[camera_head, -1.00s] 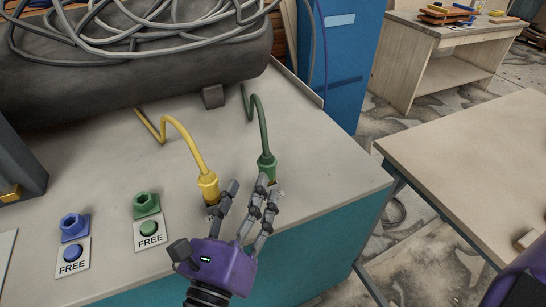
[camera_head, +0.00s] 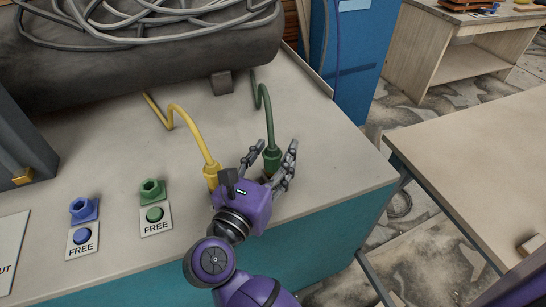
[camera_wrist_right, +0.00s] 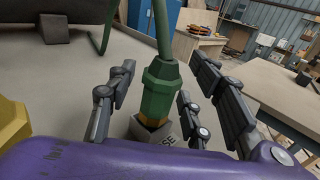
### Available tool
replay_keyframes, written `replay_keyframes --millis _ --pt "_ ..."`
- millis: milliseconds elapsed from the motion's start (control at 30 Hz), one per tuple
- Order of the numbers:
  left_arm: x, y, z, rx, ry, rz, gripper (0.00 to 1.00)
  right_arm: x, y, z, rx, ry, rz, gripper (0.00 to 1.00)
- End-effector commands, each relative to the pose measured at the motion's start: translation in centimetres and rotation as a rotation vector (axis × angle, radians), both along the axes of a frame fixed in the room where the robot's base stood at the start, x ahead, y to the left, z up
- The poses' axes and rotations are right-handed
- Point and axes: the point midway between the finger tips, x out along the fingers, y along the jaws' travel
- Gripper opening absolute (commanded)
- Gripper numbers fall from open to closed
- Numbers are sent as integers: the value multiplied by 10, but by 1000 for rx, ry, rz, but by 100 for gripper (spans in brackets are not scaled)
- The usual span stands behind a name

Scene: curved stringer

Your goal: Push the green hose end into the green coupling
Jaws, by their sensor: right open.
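The green hose end (camera_head: 271,158) stands upright near the bench's right front edge, with its green hose running back. In the right wrist view the green hose end (camera_wrist_right: 158,88) sits in a small grey holder (camera_wrist_right: 158,130) with partly hidden lettering. My right gripper (camera_head: 276,147) is open, with its fingers on both sides of the hose end, not closed on it. The green coupling (camera_head: 152,190) is at the left front of the bench, empty, above a green button and a plate reading FREE. My left gripper is out of view.
A yellow hose end (camera_head: 212,172) stands just left of my right gripper. A blue coupling (camera_head: 83,209) with its own FREE plate is left of the green one. A dark tank (camera_head: 130,75) with coiled grey hose fills the back.

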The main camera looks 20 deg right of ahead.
Motion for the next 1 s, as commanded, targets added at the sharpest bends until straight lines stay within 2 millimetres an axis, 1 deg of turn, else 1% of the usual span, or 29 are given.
replay_keyframes --millis 167,533,833,1000 --pt "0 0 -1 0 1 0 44 0 0 -1 0 1 1 47" --pt "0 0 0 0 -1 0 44 0 0 -1 0 1 1 0" --pt "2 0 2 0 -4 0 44 0 1 1 0 0 1 0" --pt "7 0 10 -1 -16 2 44 2 4 15 -1 -2 0 0"
